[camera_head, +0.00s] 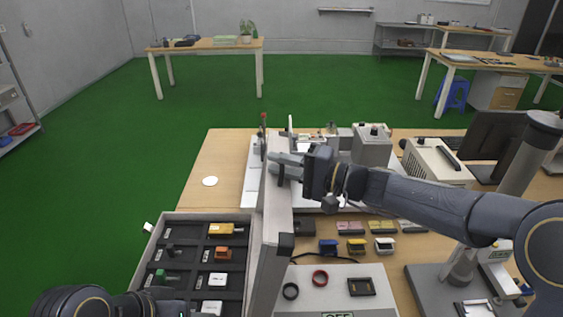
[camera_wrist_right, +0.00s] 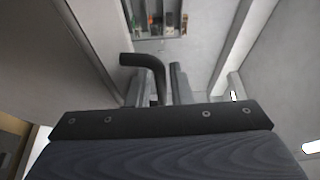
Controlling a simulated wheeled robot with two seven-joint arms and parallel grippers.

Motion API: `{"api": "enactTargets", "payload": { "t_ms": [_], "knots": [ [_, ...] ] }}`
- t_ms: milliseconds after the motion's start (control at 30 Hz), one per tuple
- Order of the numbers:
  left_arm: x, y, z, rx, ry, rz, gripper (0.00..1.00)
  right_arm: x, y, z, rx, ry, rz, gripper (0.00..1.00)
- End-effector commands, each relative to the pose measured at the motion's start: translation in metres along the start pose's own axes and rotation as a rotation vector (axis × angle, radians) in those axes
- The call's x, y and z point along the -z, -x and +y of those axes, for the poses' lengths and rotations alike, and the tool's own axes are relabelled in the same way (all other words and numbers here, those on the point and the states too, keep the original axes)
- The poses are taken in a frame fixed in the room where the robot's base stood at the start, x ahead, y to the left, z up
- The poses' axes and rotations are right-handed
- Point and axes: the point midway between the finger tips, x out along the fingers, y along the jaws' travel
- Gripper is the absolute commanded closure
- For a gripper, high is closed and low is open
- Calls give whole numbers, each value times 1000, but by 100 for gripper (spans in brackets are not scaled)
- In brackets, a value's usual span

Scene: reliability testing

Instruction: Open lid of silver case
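The silver case (camera_head: 254,240) stands at the near left of the table, with its open interior facing up. Its lid (camera_head: 272,235) is raised and stands about upright along the case's right side, seen nearly edge-on. My right gripper (camera_head: 284,167) reaches from the right to the lid's far upper end. In the right wrist view, a bent black handle (camera_wrist_right: 146,62) runs down between the close-set fingers (camera_wrist_right: 160,90), which appear shut on it. My left arm shows at the bottom left, over the near end of the case; its fingertips are not clear.
The case holds several small coloured parts in dark compartments. Right of the lid are a pale panel (camera_head: 345,290) with dark and red rings, and several small coloured blocks (camera_head: 357,245). Instruments (camera_head: 436,160) and a monitor stand at the right. A white disc (camera_head: 210,181) lies on clear table at left.

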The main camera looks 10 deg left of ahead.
Motion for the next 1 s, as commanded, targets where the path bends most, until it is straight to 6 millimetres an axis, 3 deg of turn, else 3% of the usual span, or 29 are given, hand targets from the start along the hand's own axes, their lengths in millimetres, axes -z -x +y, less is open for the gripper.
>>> {"api": "enactTargets", "payload": {
  "t_ms": [133, 267, 600, 767, 1000],
  "knots": [
    [0, 0, 0, 0, 0, 0, 63, 0, 0, 0, 0, 0, 0, 82],
    [0, 0, 0, 0, 0, 0, 63, 0, 0, 0, 0, 0, 0, 99],
    [0, 0, 0, 0, 0, 0, 63, -1, -2, 0, -6, 2, -2, 100],
    [2, 3, 1, 0, 0, 0, 63, -13, -29, -7, -75, 33, -9, 100],
    [-7, -13, -6, 0, 0, 0, 63, -28, -65, -8, -99, 42, -4, 100]
  ]
}}
